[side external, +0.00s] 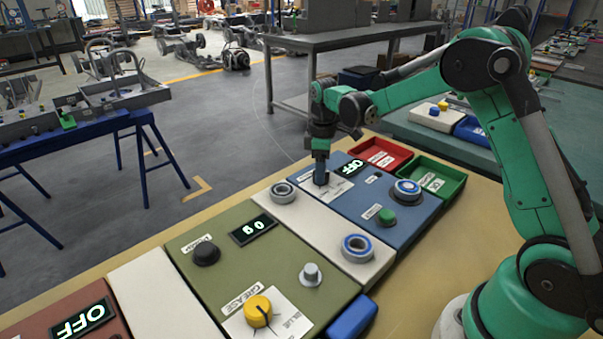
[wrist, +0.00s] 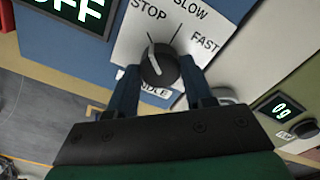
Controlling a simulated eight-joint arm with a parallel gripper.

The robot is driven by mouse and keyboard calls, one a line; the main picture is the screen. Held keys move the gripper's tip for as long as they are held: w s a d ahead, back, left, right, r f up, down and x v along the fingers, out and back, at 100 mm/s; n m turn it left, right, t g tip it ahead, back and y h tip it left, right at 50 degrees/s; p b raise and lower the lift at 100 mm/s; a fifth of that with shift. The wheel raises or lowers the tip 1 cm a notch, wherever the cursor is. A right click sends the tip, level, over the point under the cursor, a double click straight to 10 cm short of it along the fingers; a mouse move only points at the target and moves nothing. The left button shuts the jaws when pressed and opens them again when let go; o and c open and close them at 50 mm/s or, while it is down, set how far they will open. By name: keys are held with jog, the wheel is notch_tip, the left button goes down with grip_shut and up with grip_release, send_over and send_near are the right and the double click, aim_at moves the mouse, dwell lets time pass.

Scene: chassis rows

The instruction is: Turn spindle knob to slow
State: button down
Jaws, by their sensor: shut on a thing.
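The spindle knob (wrist: 160,68) is a dark round knob with a white pointer mark, on a white dial plate (wrist: 130,45) marked STOP, SLOW and FAST. Its pointer leans toward the STOP word, left of the tick mark below SLOW. My gripper (wrist: 163,82) is shut on the knob, one dark finger on each side, and partly covers the SPINDLE label. In the side view my gripper (side external: 321,181) points down onto the white dial plate (side external: 335,190) of the blue panel (side external: 350,208), hiding most of the knob. The display (side external: 353,168) beside it reads OFF.
Red (side external: 380,155) and green (side external: 436,183) trays stand behind.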

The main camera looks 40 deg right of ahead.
jog(key=m, duration=0.5)
jog(key=shift+m, duration=2.3)
jog(key=shift+c, duration=1.7)
grip_release()
jog(key=shift+r, duration=2.85)
